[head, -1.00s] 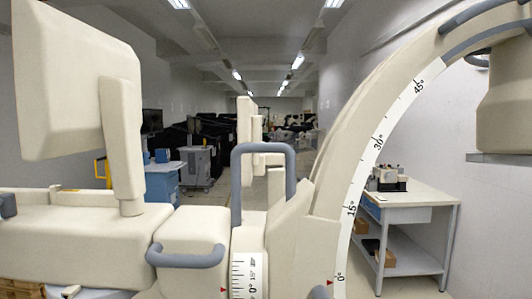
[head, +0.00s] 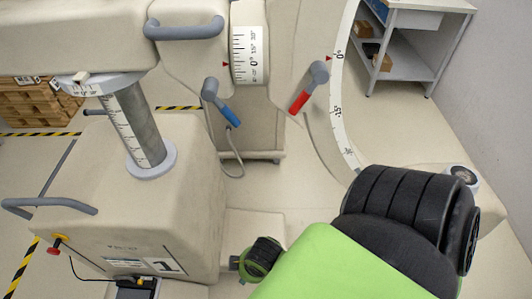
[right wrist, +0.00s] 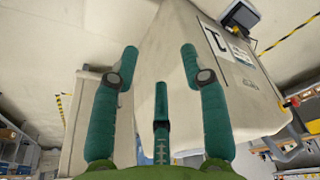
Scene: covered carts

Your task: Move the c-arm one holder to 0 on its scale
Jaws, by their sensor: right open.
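The c-arm one (head: 170,210) is a cream covered cart with a black "1" on its front. In the head view its drum scale (head: 250,40) has a red pointer at about 0. The arc scale (head: 336,100) at right has a red pointer close to its 0. A column with a vertical scale (head: 131,130) rises from the body; its reading is too small to tell. My right gripper (right wrist: 159,55) is open and empty, facing the cart's body. My left gripper is out of view.
A grey handle (head: 185,30) sits above.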

